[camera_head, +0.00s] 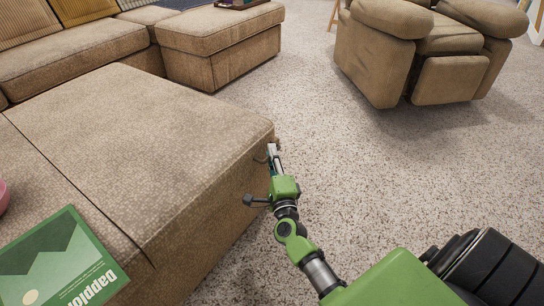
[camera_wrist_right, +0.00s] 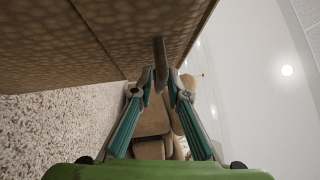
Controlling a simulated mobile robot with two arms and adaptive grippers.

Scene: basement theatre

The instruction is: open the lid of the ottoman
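The ottoman (camera_head: 150,130) appears to be the large brown upholstered block in the head view's near left. Its top lies flat and level, and its side is seen from below in the wrist view (camera_wrist_right: 60,45). My right gripper (camera_head: 272,150) is at the ottoman's far right corner, just below the top edge. In the wrist view, a narrow brown tab (camera_wrist_right: 160,55) on the ottoman's edge runs between my right gripper's fingertips (camera_wrist_right: 160,78), which are close together around it. My left gripper is not in view.
A green book (camera_head: 60,265) lies at the front left, beside part of a pink object (camera_head: 2,195). A sofa (camera_head: 75,50), a brown block with a tray (camera_head: 220,40) and an armchair (camera_head: 430,50) stand behind. Carpet (camera_head: 400,170) to the right is clear.

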